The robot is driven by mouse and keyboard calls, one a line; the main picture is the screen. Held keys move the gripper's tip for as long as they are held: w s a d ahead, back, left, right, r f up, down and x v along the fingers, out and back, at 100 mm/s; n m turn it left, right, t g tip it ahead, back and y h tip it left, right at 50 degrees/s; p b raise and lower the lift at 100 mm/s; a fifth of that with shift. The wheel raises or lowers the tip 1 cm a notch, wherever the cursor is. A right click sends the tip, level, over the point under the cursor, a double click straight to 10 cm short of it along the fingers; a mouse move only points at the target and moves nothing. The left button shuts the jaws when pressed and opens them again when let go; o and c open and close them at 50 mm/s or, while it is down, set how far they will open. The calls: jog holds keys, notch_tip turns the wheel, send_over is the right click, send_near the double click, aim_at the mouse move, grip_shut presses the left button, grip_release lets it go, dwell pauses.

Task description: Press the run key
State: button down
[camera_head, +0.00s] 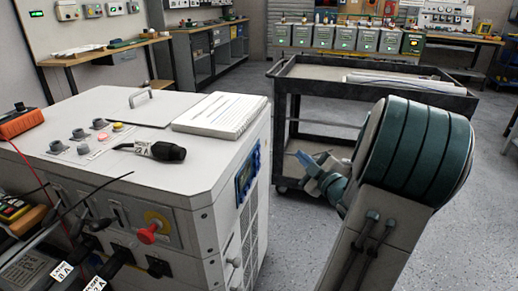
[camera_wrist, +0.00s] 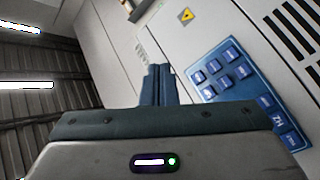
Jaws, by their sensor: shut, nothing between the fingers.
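A blue keypad (camera_head: 247,170) is set on the right side face of the white cabinet (camera_head: 222,205). In the wrist view the keypad (camera_wrist: 207,91) shows several dark blue keys with pale labels. The labels are too small to tell which is the run key; one near the bottom seems to read Hz. My gripper (camera_head: 301,157) is right of the keypad in the head view, apart from it, with its fingers pointing left. In the wrist view my gripper (camera_wrist: 157,72) is shut and empty, its fingertips left of the keypad.
A dark cart (camera_head: 375,85) stands behind my arm. On the cabinet top lie a paper pad (camera_head: 220,114) and a black-ended cable connector (camera_head: 160,150). A red knob (camera_head: 148,234) is on its front. Grey floor is open to the right.

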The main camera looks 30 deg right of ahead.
aim_at(259, 149)
jog(key=shift+w, duration=0.1)
jog(key=w+a+b, duration=0.2)
jog(key=w+a, duration=0.3)
jog(key=w, duration=0.1)
jog(key=shift+w+a, duration=0.3)
jog(key=shift+a, duration=0.05)
dwell(2.0)
jog(key=shift+w+a+b, duration=0.25)
jog(key=shift+w+b, duration=0.05)
jog(key=shift+w+a, duration=0.3)
dwell(0.7)
dwell(0.3)
jog(key=shift+s+d, duration=0.5)
jog(key=shift+s, duration=0.1)
